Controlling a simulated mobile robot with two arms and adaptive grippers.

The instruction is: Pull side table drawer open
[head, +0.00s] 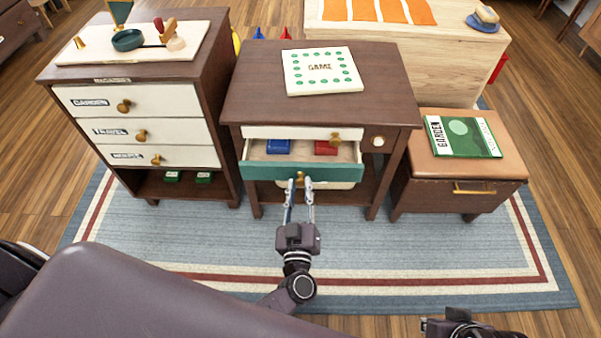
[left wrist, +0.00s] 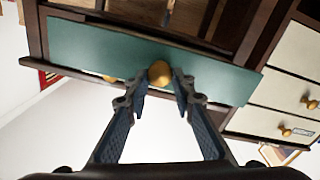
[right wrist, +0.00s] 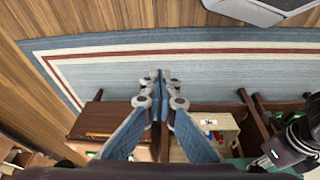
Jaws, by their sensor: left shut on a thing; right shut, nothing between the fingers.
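The side table (head: 245,95) is dark wood and stands in the middle of the head view. Its teal-fronted drawer (head: 250,172) is out, showing a pale interior with a blue box (head: 278,146) and a red box (head: 325,148). My left gripper (head: 299,184) is shut on the brass knob (left wrist: 160,73) of the teal drawer front (left wrist: 90,50). My right gripper (right wrist: 160,78) is shut and empty, away from the table; in the head view only part of it shows at the bottom right.
A dresser (head: 215,110) with labelled drawers stands to the left. A brown ottoman (head: 415,160) with a green book (head: 462,138) stands close on the right. A white game board (head: 321,70) lies on the table top. The blue rug (head: 440,245) in front is clear.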

